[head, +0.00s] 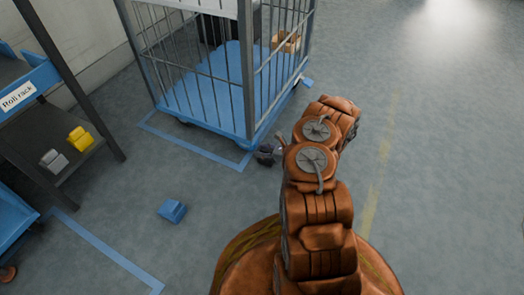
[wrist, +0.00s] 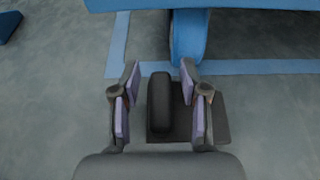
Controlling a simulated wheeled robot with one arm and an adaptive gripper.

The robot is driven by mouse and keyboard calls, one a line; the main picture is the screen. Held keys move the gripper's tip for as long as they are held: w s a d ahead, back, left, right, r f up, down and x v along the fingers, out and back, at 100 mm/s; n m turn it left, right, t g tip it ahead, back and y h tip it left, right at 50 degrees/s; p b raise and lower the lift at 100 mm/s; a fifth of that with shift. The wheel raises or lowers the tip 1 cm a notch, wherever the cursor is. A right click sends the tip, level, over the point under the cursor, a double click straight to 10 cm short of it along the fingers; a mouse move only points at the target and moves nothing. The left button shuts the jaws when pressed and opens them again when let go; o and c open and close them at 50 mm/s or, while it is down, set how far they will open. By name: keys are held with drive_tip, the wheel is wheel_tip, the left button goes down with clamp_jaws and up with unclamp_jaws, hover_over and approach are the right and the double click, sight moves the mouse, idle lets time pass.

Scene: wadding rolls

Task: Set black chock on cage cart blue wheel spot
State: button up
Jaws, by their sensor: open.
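The black chock (wrist: 159,102) is on the floor in the wrist view, with a rounded upright block and a dark flat patch to its right that may be its base or shadow. My gripper (wrist: 160,76) is open, with one finger on each side of the block. A blue wheel (wrist: 188,36) of the cage cart (head: 206,92) is just beyond the fingertips, by a blue floor line. In the head view my gripper (head: 268,152) is low by the cart's front corner, and the chock cannot be made out clearly there.
A blue block (head: 172,211) lies on the floor to the left. A rack (head: 88,158) at the left holds a yellow block (head: 80,138) and a grey block (head: 53,160). The floor at the right is clear.

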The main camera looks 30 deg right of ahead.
drive_tip(key=p+v, duration=0.5)
drive_tip(key=v, duration=0.7)
drive_tip(key=shift+s, duration=0.1)
